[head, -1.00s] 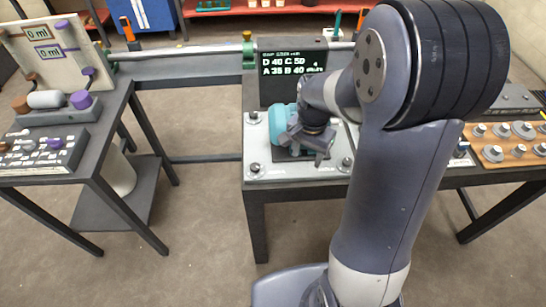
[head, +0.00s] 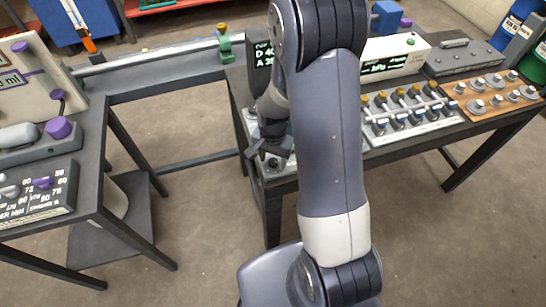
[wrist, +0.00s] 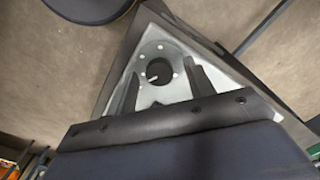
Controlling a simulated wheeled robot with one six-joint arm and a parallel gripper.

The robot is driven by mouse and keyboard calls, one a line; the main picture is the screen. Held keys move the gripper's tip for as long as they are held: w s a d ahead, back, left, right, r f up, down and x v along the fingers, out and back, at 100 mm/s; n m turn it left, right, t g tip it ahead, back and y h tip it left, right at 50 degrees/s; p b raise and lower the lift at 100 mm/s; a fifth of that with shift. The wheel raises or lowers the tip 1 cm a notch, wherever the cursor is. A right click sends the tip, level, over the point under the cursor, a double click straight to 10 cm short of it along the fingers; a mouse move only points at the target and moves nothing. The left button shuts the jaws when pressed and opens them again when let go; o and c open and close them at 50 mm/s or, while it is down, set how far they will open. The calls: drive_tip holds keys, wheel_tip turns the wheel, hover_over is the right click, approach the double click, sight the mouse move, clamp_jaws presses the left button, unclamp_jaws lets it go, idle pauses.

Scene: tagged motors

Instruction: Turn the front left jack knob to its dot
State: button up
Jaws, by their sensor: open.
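The front left jack knob (wrist: 158,72) is a round dark knob with a short white pointer line, in the wrist view. Small pale dots ring it on the light grey plate (wrist: 172,94). My gripper (wrist: 160,82) is open, with one dark finger on each side of the knob. I cannot tell whether either finger touches it. In the head view my gripper (head: 268,146) hangs over the front left part of the plate (head: 251,124). My arm hides most of the plate and the motor there.
A display (head: 262,54) stands behind the plate, partly hidden by my arm. To the right are a white panel of several knobs (head: 410,115) and a wooden board with metal parts (head: 495,92). A side table with a purple-knobbed device (head: 58,128) stands at the left.

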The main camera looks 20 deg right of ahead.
drive_tip(key=c, duration=1)
drive_tip(key=shift+o, duration=0.2)
drive_tip(key=n+b, duration=0.3)
drive_tip(key=n, duration=0.2)
drive_tip(key=shift+f+n, duration=0.1)
drive_tip(key=shift+n, duration=0.2)
drive_tip(key=n+b, duration=0.2)
drive_tip(key=n, duration=0.4)
drive_tip(key=o, duration=1)
drive_tip(key=shift+c, duration=0.2)
